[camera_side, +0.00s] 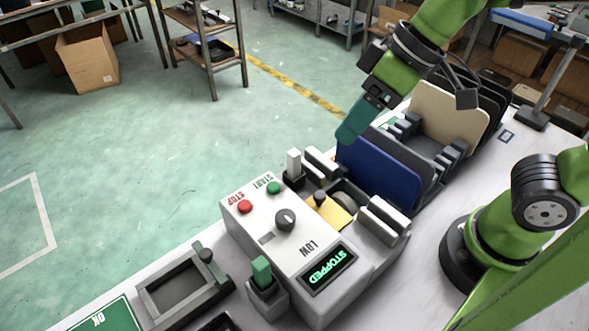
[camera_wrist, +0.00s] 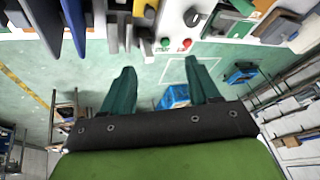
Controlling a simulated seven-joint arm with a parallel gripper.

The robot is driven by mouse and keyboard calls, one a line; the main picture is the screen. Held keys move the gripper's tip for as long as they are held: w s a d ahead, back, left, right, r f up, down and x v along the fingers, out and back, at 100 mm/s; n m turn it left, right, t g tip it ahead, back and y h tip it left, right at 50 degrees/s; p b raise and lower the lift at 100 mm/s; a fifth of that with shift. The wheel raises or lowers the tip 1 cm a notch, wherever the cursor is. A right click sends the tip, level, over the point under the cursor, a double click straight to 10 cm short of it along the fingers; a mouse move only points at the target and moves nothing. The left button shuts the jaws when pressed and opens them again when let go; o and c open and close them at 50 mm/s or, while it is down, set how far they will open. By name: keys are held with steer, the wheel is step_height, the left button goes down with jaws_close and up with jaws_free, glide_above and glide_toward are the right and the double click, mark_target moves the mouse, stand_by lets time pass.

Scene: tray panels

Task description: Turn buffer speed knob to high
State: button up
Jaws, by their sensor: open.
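The dark speed knob (camera_side: 286,219) sits on top of a white control box (camera_side: 262,262). A "LOW" label is printed beside it, and a lit green display (camera_side: 328,268) reads "STOPPED". The knob also shows near the top of the wrist view (camera_wrist: 192,17). My gripper (camera_side: 350,132) is up and to the right of the knob in the side view, above the blue panel, clear of the knob. In the wrist view my gripper (camera_wrist: 160,72) shows two teal fingers spread apart with nothing between them.
A green button (camera_side: 274,188) and a red button (camera_side: 245,207) are beside the knob. A blue panel (camera_side: 375,172) and a beige panel (camera_side: 448,112) stand in racks behind.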

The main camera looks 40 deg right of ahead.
steer(key=a+r+n+g, duration=0.1)
steer(key=a+n+g, duration=0.1)
steer(key=a+n, duration=0.35)
steer(key=n, duration=0.4)
glide_toward(285, 216)
steer(key=shift+m, duration=0.25)
steer(key=x, duration=0.8)
steer(key=shift+a+f, duration=0.1)
steer(key=shift+f, duration=0.2)
steer(key=c, duration=1)
